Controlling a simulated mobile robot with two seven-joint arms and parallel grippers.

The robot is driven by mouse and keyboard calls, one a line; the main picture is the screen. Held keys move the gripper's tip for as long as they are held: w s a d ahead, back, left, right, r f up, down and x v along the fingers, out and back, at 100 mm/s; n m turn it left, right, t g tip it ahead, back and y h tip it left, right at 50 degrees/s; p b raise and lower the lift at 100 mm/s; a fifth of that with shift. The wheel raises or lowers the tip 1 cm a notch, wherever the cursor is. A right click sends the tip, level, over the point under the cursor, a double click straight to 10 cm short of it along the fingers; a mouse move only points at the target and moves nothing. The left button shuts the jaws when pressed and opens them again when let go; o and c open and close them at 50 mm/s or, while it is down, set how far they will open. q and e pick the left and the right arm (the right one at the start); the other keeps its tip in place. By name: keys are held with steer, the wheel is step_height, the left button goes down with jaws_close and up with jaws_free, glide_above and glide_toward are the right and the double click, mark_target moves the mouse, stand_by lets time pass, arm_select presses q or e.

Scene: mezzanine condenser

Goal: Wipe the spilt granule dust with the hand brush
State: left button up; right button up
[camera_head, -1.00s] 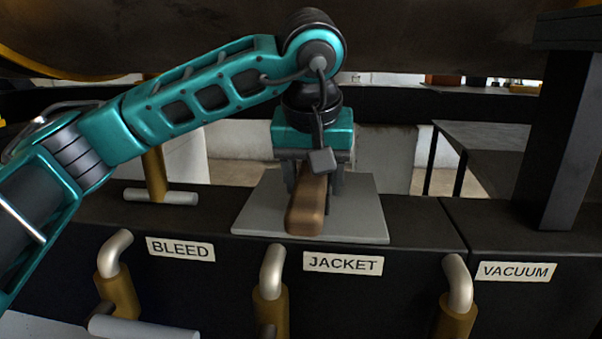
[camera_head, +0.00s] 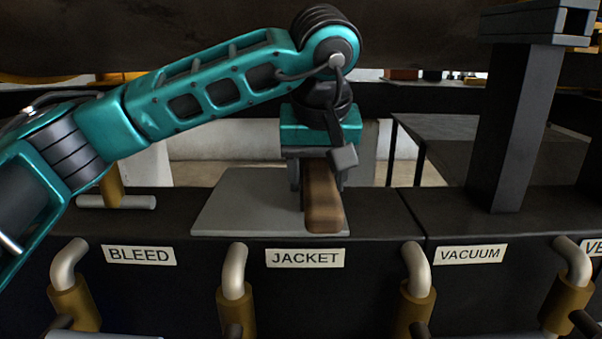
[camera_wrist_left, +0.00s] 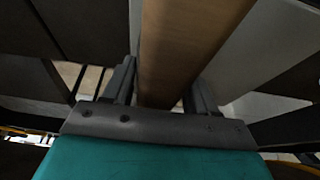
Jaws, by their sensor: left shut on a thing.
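My left gripper (camera_head: 318,180) points down and is shut on the brown wooden hand brush (camera_head: 323,205). The brush is over the right part of a flat grey plate (camera_head: 235,200) on the dark ledge; I cannot tell whether it touches the plate. In the left wrist view the brush (camera_wrist_left: 185,45) runs between the two fingers (camera_wrist_left: 160,88), with the grey plate (camera_wrist_left: 250,60) showing to its right. The brush's bristles are hidden. No granule dust can be made out on the visible plate. My right gripper is not in view.
Labels reading BLEED (camera_head: 139,255), JACKET (camera_head: 305,258) and VACUUM (camera_head: 470,254) are on the ledge's front. Bent pipes (camera_head: 234,270) stand before it. A dark post (camera_head: 512,130) rises at the right, and a large dark cylinder (camera_head: 200,35) hangs above.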

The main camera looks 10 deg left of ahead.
arm_select(q)
steer(key=shift+w+d, duration=0.15)
steer(key=shift+d, duration=0.35)
steer(key=shift+w+a+r, duration=0.1)
steer(key=shift+w+a, duration=0.2)
steer(key=shift+w, duration=0.55)
steer(key=shift+s+a+b, duration=0.2)
steer(key=shift+s+a, duration=0.05)
steer(key=shift+a, duration=0.55)
steer(key=shift+s+a+b, duration=0.2)
steer(key=shift+a, duration=0.55)
steer(key=shift+s+a, duration=0.25)
steer(key=shift+a, duration=0.75)
steer(key=shift+s+a, duration=0.25)
steer(key=shift+a, duration=0.75)
steer(key=shift+s+a+f+b, duration=0.1)
steer(key=shift+s+a+b, duration=0.15)
steer(key=shift+a, duration=0.55)
steer(key=shift+s+a+f+b, duration=0.1)
steer(key=shift+s+a+b, duration=0.1)
steer(key=shift+a, duration=0.6)
steer(key=shift+s+a, duration=0.25)
steer(key=shift+a, duration=0.7)
steer(key=shift+s+a, duration=0.25)
steer(key=shift+a, duration=0.65)
